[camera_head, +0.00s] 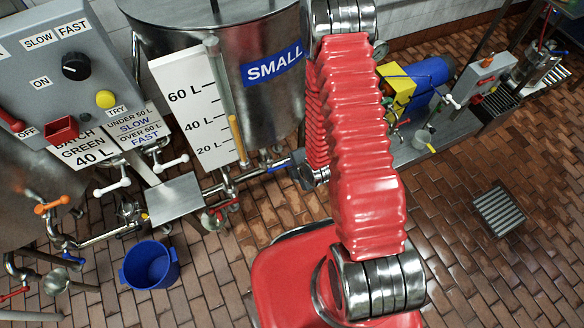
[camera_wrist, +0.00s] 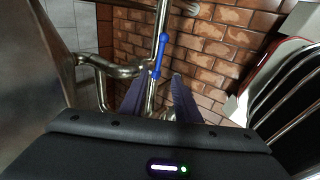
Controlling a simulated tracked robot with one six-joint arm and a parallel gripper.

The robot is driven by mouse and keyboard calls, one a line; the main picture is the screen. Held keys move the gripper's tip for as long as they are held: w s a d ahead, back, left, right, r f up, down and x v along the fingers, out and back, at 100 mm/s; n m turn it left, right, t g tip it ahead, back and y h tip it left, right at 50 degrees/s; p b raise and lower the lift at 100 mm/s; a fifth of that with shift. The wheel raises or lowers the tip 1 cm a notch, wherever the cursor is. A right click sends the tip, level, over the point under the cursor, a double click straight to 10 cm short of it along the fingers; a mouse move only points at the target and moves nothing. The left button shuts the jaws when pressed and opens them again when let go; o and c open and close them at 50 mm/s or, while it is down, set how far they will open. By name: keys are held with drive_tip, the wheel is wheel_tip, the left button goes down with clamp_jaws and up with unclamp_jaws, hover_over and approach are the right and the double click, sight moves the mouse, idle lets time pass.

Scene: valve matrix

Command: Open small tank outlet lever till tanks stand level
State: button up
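The small tank (camera_head: 225,60) is a steel cylinder with a blue SMALL label. Its gauge board (camera_head: 190,105) reads 20 to 60 L, and the yellow column (camera_head: 236,135) tops out near the 40 L line. A blue lever (camera_wrist: 157,57) stands nearly upright in the wrist view, beside a steel pipe. Blue also shows at the pipe in the head view (camera_head: 279,165). My gripper (camera_wrist: 157,80) is open, its two dark fingers apart, with the lever's lower end seen between their tips. I cannot tell whether they touch. In the head view my red arm hides most of the gripper.
A control panel (camera_head: 75,75) hangs at upper left. A blue bucket (camera_head: 149,266) stands on the brick floor, near an orange lever (camera_head: 52,205) and white-handled valves (camera_head: 112,187). Pipework (camera_wrist: 115,68) runs close to my gripper. A floor drain (camera_head: 499,209) lies at right, amid open floor.

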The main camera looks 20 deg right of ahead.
drive_tip(key=shift+c, duration=0.2)
drive_tip(key=shift+s+f+m, duration=0.1)
drive_tip(key=shift+s+m, duration=0.2)
drive_tip(key=c, duration=0.3)
drive_tip(key=s+m+g, duration=0.1)
drive_tip(key=s+d+m+g, duration=0.1)
drive_tip(key=s+m, duration=0.1)
drive_tip(key=s+f+m+g, duration=0.1)
drive_tip(key=s, duration=0.1)
drive_tip(key=shift+s+d+m+h, duration=0.15)
drive_tip(key=shift+d+m+h, duration=0.15)
drive_tip(key=shift+d+h, duration=0.1)
clamp_jaws()
drive_tip(key=s+r+m, duration=0.3)
drive_tip(key=r+m, duration=0.2)
drive_tip(key=r, duration=1.1)
drive_tip(key=s+a+r+m+t, duration=0.1)
drive_tip(key=s+r+m, duration=0.2)
drive_tip(key=r, duration=1.4)
drive_tip(key=s+a+r+m+t+h, duration=0.1)
drive_tip(key=s+r+m, duration=0.3)
drive_tip(key=r, duration=1.3)
drive_tip(key=m, duration=0.2)
drive_tip(key=shift+a+m, duration=0.2)
drive_tip(key=shift+m, duration=0.2)
drive_tip(key=shift+d+f, duration=0.1)
